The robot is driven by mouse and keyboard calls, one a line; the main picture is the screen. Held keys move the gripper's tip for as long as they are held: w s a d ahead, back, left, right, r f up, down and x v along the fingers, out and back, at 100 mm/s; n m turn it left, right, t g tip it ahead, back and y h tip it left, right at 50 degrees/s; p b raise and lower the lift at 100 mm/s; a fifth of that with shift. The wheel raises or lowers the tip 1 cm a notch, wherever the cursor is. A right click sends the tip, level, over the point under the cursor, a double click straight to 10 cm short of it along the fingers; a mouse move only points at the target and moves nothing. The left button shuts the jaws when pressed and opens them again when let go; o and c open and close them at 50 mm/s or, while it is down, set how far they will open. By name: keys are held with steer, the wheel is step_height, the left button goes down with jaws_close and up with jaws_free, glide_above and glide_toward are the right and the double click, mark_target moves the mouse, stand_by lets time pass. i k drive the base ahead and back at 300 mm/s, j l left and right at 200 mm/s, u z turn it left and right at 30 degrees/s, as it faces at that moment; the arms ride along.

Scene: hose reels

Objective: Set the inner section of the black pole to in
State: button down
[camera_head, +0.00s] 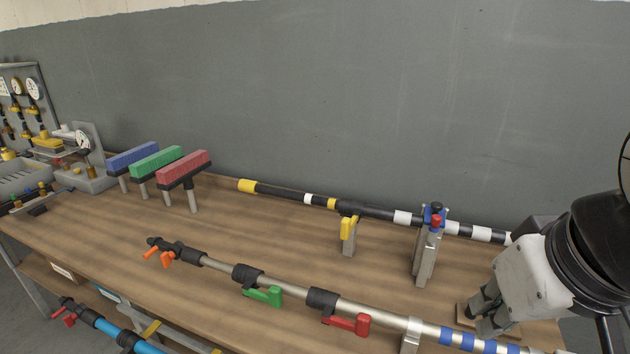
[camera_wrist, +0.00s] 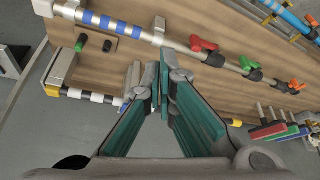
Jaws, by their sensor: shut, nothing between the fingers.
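The black pole (camera_head: 380,212) lies across the back of the table, with a yellow tip (camera_head: 247,186) at its left end and white bands along it. A yellow ring (camera_head: 332,203) and a black clamp with a yellow lever (camera_head: 348,228) sit midway. Its right end is partly hidden behind my arm. In the wrist view its banded part (camera_wrist: 92,97) shows left of my fingers, and they hide its middle. My gripper (camera_head: 482,310) is shut and empty, above the table's right end, in front of the pole and apart from it. Its teal fingers (camera_wrist: 160,82) meet in the wrist view.
A silver pole (camera_head: 380,311) with orange, green and red levers runs along the front. A grey post (camera_head: 427,255) with a blue and red knob stands at the black pole. Red (camera_head: 183,168), green and blue brushes stand back left.

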mark_target(251, 187)
steer(key=i+j, duration=0.15)
steer(key=j, duration=1.1)
steer(key=i+j+z, duration=0.15)
steer(key=j, duration=2.4)
steer(key=i+z, duration=0.05)
